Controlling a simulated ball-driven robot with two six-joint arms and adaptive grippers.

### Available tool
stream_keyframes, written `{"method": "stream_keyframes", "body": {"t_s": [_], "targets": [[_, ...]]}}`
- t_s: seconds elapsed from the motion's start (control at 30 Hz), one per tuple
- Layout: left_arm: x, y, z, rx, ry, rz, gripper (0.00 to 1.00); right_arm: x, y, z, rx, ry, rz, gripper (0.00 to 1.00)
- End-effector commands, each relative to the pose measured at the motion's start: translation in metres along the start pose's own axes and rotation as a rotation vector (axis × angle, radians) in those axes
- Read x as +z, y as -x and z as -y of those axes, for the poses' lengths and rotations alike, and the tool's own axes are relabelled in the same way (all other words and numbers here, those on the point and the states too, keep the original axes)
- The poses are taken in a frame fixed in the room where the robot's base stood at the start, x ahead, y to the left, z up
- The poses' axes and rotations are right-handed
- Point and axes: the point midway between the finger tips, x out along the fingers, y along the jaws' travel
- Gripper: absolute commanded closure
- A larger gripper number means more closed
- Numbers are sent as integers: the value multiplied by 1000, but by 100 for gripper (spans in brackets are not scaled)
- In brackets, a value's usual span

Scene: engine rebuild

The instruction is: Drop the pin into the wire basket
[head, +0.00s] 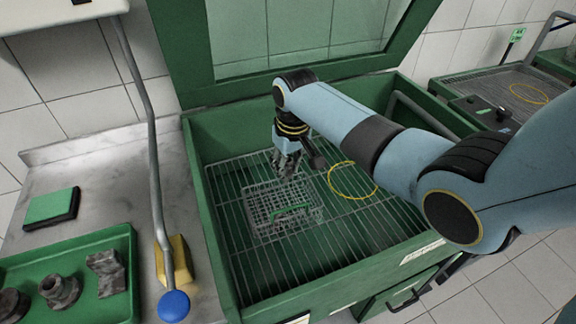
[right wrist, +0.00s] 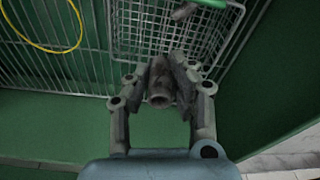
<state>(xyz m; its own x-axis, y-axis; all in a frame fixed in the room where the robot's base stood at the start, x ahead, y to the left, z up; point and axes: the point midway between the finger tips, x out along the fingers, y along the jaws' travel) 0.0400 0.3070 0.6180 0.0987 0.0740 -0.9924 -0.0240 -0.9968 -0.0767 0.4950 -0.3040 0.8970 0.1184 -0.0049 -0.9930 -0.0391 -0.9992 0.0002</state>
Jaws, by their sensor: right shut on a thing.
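The wire basket (head: 262,217) stands on the rack inside the green washer tub. It has a green handle (head: 292,210), and its mesh also shows at the top of the right wrist view (right wrist: 205,42). My right gripper (head: 287,166) points down over the basket's far edge in the head view. In the right wrist view the gripper (right wrist: 163,76) is shut on the pin (right wrist: 160,92), a short, grey-brown hollow cylinder. The pin appears at the basket's edge there; its height above the basket is hard to tell. My left gripper is out of view.
The green tub (head: 213,235) has raised walls and an open lid (head: 180,60) behind. A yellow ring (head: 352,181) lies on the rack right of the basket. At left, a green tray (head: 122,240) holds metal parts, near a grey pipe (head: 150,130) with a blue end.

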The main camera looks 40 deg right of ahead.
Motion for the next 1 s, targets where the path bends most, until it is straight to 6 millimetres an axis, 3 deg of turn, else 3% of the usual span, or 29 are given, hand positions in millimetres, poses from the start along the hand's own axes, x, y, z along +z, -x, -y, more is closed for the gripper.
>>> {"method": "stream_keyframes", "body": {"t_s": [0.27, 0.3, 0.5, 0.83, 1.0], "targets": [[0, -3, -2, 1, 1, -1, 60, 0, -2, 0, 0, 0, -1, 100], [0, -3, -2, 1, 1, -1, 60, 0, -2, 0, 0, 0, -1, 78], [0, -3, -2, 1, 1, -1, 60, 0, -2, 0, 0, 0, -1, 52], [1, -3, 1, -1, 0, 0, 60, 0, 1, 0, 0, 0, -2, 52], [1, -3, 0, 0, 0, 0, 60, 0, 26, 0, 1, 0, -5, 52]]}}
